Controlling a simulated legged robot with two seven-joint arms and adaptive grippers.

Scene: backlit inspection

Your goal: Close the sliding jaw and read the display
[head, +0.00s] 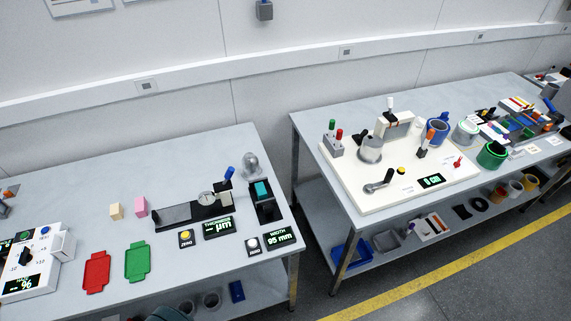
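A black width gauge (265,211) stands near the right end of the left table, with a teal block (262,190) on it that may be the sliding jaw or a clamped part. I cannot tell how wide the jaw gap is. In front, a small display (279,240) is labelled WIDTH and appears to read 95 mm. A white zero button (253,244) sits left of it.
Left of the gauge are a thickness display (219,228), a dial gauge (206,198) with a blue-topped lever, and a yellow zero button (186,238). A red tray (96,272) and green tray (137,262) lie farther left. A gap separates the right table (310,125).

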